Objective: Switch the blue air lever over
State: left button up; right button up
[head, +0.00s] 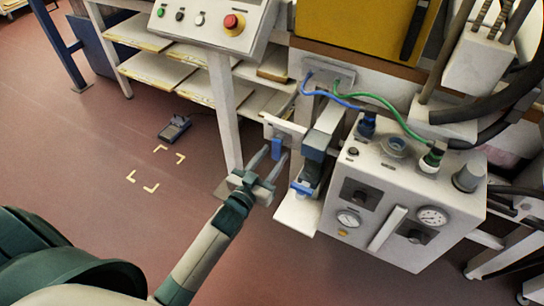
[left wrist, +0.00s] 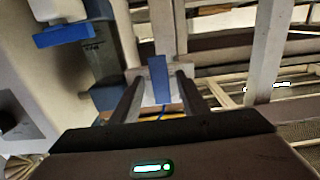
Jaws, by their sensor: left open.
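The blue air lever (head: 277,148) stands upright on a pale bracket (head: 285,127), left of the white control box. It also shows in the left wrist view (left wrist: 160,80). My left gripper (head: 272,158) is open, its two fingers pointing at the lever. In the left wrist view the fingers (left wrist: 159,88) lie on either side of the lever, with gaps visible on both sides. Whether a finger touches it I cannot tell. My right gripper is in neither view.
A white box with gauges (head: 400,200) stands right of the lever. A grey-blue unit with a blue part (head: 303,187) sits between them. A white post (head: 224,110) and shelves (head: 157,70) are behind on the left. The floor at left is mostly clear around a small device (head: 174,128).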

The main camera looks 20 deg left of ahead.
pick_arm(q)
grip_shut()
dwell(0.3)
